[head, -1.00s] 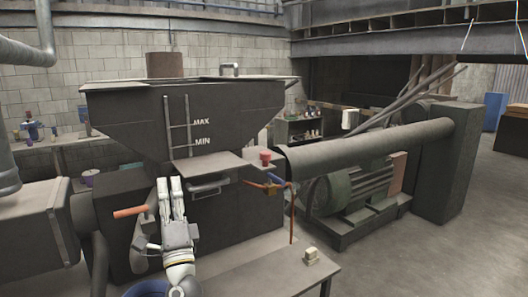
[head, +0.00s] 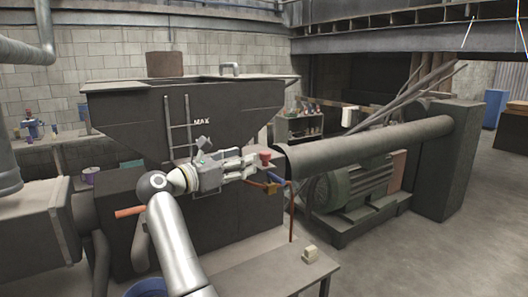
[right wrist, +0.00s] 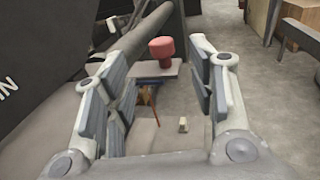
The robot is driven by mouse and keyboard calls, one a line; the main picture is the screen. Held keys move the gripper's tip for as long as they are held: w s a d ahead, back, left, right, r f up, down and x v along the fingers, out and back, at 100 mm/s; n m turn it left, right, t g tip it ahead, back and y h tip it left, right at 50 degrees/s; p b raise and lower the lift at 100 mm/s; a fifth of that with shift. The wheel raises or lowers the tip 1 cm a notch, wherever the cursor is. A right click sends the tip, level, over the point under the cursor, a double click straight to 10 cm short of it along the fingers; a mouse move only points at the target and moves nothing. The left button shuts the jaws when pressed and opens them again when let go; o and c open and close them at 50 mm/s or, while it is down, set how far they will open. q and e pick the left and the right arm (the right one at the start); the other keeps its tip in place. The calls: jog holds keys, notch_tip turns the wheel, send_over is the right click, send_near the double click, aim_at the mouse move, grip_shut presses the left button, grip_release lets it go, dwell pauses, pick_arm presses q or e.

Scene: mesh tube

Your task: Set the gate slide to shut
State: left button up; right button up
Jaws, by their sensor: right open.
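A red knob (head: 265,156) stands upright on a small flat grey plate at the right side of the dark hopper (head: 185,110); I take this plate to be the gate slide. In the right wrist view the red knob (right wrist: 162,49) and grey plate (right wrist: 160,71) show ahead, between the fingers. My right gripper (head: 254,161) is open and points right, its fingertips close to the knob. In the right wrist view, the open gripper (right wrist: 156,62) has nothing in its grasp; contact with the knob cannot be told. My left gripper is not in view.
An orange-handled lever (head: 130,211) sticks out at the lower left. A blue and copper-coloured valve (head: 270,186) hangs below the knob. A thick pipe (head: 370,147) runs to the right. A small cream block (head: 310,254) lies on the grey table (head: 265,275).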

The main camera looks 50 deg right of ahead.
aim_at(261, 154)
jog(key=d+p, duration=0.2)
jog(key=d, duration=0.2)
jog(key=d+p, duration=0.1)
jog(key=d, duration=0.3)
jog(key=shift+s+r+p, duration=0.1)
jog(key=shift+r+p, duration=0.1)
jog(key=shift+p, duration=0.15)
jog(key=shift+d+f, duration=0.2)
jog(key=shift+d, duration=0.45)
grip_shut()
